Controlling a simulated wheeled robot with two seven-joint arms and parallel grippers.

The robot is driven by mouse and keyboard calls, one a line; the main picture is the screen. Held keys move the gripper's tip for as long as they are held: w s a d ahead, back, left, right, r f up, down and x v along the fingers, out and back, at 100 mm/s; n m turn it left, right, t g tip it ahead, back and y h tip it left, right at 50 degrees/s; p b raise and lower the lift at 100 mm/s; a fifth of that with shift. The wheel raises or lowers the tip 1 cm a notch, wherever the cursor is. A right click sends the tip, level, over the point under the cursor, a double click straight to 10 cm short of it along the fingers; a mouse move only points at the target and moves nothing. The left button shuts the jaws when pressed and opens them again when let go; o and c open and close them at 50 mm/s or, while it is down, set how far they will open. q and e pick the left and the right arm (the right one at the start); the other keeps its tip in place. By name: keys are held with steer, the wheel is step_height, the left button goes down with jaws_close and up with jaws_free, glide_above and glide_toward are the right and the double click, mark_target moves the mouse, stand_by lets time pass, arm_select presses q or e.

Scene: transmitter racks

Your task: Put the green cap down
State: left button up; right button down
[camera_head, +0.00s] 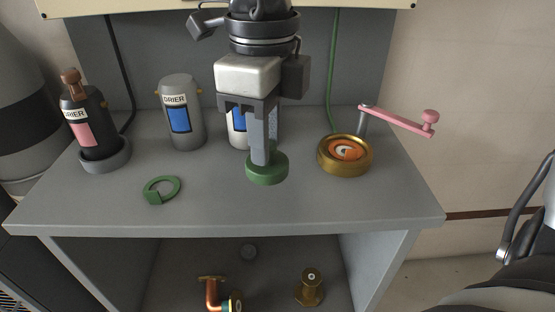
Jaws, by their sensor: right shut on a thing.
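The green cap (267,171) is a round green disc at the middle of the grey shelf top. My right gripper (265,158) comes down from the top of the head view, pointing straight down, and is shut on the cap's upper part. The cap is at or very near the shelf surface; I cannot tell whether it touches. The fingers hide part of the cap's top. My left gripper is not in view.
A green ring (162,189) lies to the left on the shelf (215,205). A dark drier bottle (84,120) stands at left. A brass ring fitting (345,155) with a pink crank handle (400,121) stands at right.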

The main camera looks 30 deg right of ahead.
steer(key=w+d+f, duration=0.1)
steer(key=d+f, duration=0.1)
steer(key=f, duration=0.1)
steer(key=w+d+f, duration=0.1)
steer(key=d+f, duration=0.1)
steer(key=shift+w+f, duration=0.2)
steer(key=shift+w, duration=0.15)
steer(key=f, duration=0.3)
steer(key=shift+w+d+f, duration=0.15)
steer(key=shift+d, duration=0.15)
steer(key=shift+f, duration=0.25)
steer(key=shift+f+b, duration=0.2)
steer(key=shift+b, duration=0.15)
steer(key=c, duration=1.2)
jaws_free()
steer(key=shift+c, duration=0.2)
step_height(320, 180, up, 12)
steer(key=p, duration=0.1)
steer(key=shift+r+p, duration=0.25)
steer(key=shift+p, duration=0.05)
